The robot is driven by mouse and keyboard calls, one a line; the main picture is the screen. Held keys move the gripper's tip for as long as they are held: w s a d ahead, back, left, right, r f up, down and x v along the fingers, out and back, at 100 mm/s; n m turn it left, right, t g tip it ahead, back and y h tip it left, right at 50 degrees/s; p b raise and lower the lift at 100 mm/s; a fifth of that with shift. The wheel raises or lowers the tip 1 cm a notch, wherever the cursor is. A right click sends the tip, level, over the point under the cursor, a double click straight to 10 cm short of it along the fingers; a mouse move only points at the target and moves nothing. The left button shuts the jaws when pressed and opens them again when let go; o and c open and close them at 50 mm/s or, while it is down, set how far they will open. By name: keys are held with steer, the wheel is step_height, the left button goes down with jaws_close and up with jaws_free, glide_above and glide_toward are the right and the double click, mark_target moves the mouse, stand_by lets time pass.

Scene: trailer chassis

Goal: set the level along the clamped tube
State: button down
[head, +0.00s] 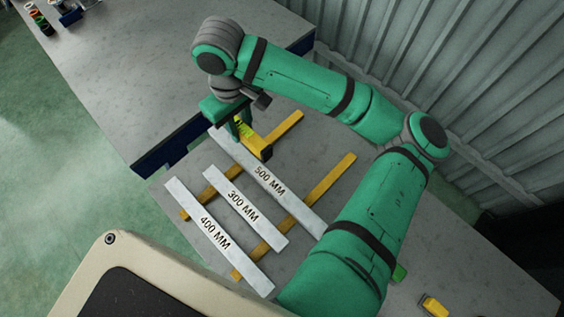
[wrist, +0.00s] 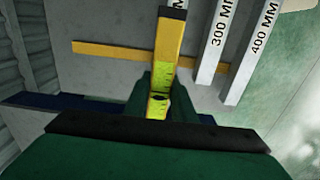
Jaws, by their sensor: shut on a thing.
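My gripper (head: 240,127) is shut on a yellow spirit level (head: 258,146) with a black end cap. In the wrist view the level (wrist: 169,45) points away from the gripper (wrist: 160,108), with its vial near the fingers. In both views it overlaps the upper end of the tube marked 500 MM (head: 268,172); I cannot tell whether they touch. Tubes marked 300 MM (head: 243,205) and 400 MM (head: 205,222) lie to its left in the head view. I cannot make out which tube is clamped.
The tubes lie across two yellow strips (head: 330,180) on the grey bench. A dark blue edge (head: 155,157) borders the bench surface (head: 150,80) behind. A corrugated wall (head: 440,60) runs along the right. A small yellow object (head: 433,305) lies at lower right.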

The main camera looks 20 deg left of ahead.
steer(key=w+d+f, duration=0.1)
steer(key=d+f, duration=0.3)
steer(key=w+d+f, duration=0.1)
steer(key=d+f, duration=0.3)
steer(key=w+d+f, duration=0.1)
steer(key=d+f, duration=0.2)
steer(key=d, duration=0.2)
steer(key=shift+f, duration=0.85)
steer(key=shift+f, duration=0.15)
steer(key=c, duration=1.5)
jaws_free()
